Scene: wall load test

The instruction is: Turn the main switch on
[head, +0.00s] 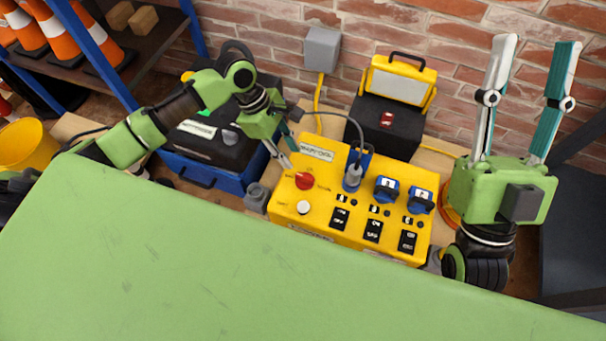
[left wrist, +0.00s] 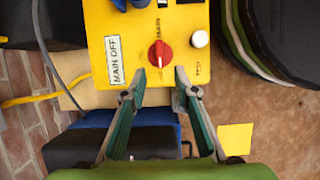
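The yellow switch box (head: 335,226) stands on the bench. Its main switch is a round red knob (head: 304,181) near the left end, also seen in the left wrist view (left wrist: 160,53) with a pale mark on it. A white label (left wrist: 113,60) beside the knob reads "MAIN OFF". My left gripper (head: 288,165) is just left of the knob in the head view. In the left wrist view its open fingers (left wrist: 160,76) are apart, with their tips just short of the knob and nothing between them. My right gripper (head: 524,48) is open, empty and raised at the right.
A white button (head: 303,208) sits close to the knob. The box also has a grey plug with a cable (head: 353,177), blue sockets (head: 387,189) and black rocker switches (head: 373,231). A work lamp (head: 396,85) and a blue-and-black case (head: 212,140) stand nearby, before a brick wall.

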